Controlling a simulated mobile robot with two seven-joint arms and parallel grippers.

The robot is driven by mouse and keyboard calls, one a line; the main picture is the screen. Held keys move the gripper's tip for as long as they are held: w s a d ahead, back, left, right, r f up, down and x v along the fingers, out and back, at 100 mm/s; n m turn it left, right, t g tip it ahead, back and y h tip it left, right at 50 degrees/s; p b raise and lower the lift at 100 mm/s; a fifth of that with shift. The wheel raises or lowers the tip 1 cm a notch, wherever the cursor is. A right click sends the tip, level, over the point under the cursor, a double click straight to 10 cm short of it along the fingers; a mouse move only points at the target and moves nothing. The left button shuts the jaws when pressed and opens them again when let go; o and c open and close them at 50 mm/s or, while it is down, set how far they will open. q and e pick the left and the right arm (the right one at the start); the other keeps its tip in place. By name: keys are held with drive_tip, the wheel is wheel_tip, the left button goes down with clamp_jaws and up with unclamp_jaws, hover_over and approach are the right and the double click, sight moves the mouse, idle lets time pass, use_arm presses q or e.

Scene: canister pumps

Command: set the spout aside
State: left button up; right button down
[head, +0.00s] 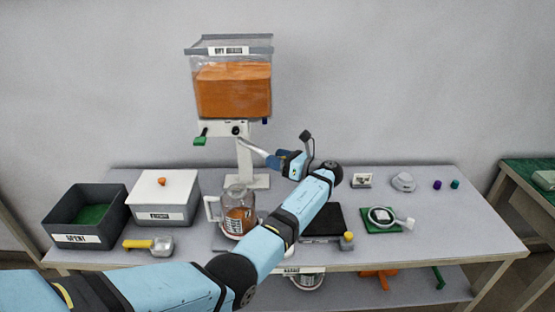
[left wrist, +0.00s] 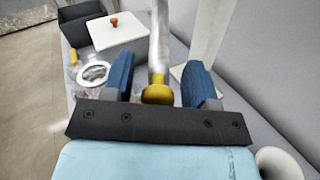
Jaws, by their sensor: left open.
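The spout (head: 255,149) is a grey metal tube slanting out beside the white stand below the orange-filled hopper. In the left wrist view the spout (left wrist: 160,40) runs between my two blue fingers, with a yellow collar (left wrist: 158,92) at its near end, close to the palm. My left gripper (head: 278,158) is at the right end of the tube in the head view. The left wrist view shows the gripper (left wrist: 159,68) open, with a gap on each side of the spout. My right gripper is not in view.
The hopper (head: 233,90) stands above a glass jug (head: 238,215) on the table. A dark open bin (head: 60,215), a white-lidded box (head: 165,190) and a yellow-handled scoop (head: 150,244) are at the left. A black mat (head: 325,219) and green mat (head: 381,226) lie right of my arm.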

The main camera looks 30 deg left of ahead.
use_arm(q)
drive_tip(key=d+b, duration=0.1)
drive_tip(key=d, duration=1.2)
drive_tip(key=shift+s+d+b, duration=0.3)
drive_tip(key=shift+d+b, duration=0.05)
drive_tip(key=shift+b, duration=0.05)
